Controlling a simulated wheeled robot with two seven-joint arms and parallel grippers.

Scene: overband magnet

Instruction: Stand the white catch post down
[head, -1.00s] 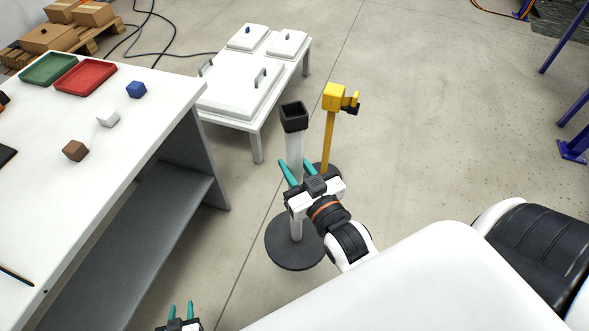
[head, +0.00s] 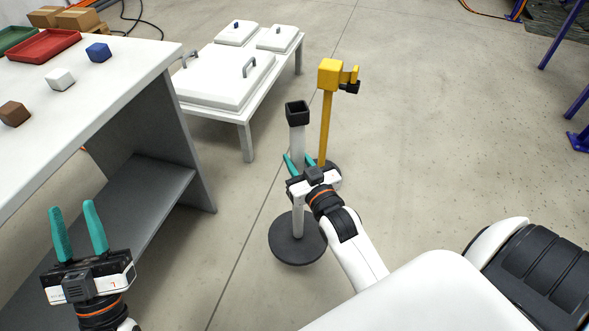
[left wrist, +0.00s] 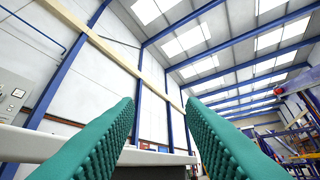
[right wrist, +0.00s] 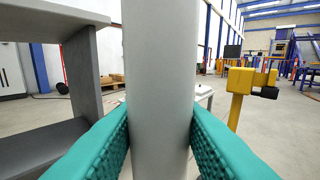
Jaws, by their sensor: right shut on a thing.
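The white catch post (head: 298,140) stands upright in the head view, with a black square cup (head: 297,112) on top and a round dark base (head: 297,240) at the floor. My right gripper (head: 299,160) is shut on the post's shaft at mid height. In the right wrist view the white shaft (right wrist: 160,80) fills the middle between the teal fingers, which press on both sides. Whether the base touches the floor I cannot tell. My left gripper (head: 78,232) is open and empty at the lower left, its fingers pointing up; its teal fingers show apart in the left wrist view (left wrist: 160,130).
A yellow post (head: 326,115) stands just behind the white one, its base partly hidden. A low white table (head: 240,122) with lidded panels is behind. A white workbench (head: 125,62) with cubes (head: 98,52) and a red tray (head: 45,46) is at left.

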